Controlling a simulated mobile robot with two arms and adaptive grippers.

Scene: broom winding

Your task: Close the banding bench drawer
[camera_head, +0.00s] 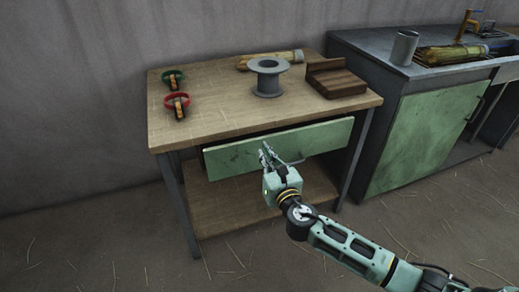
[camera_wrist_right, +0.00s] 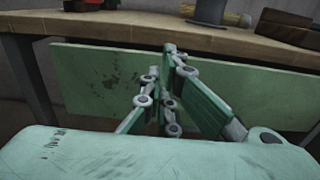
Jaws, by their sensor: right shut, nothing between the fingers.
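The banding bench (camera_head: 215,107) has a wooden top and grey legs. Its green drawer front (camera_head: 235,155) stands out a little from under the top, with a dark gap above it. The drawer front also fills much of the right wrist view (camera_wrist_right: 90,85). My left gripper is not in view.
On the bench top are a grey spool (camera_head: 268,80), a broom-straw bundle (camera_head: 270,59), a wooden block (camera_head: 335,80), and red (camera_head: 177,103) and green (camera_head: 173,77) ringed tools. A sink cabinet (camera_head: 420,135) stands at right. A lower shelf (camera_head: 225,200) lies below the drawer.

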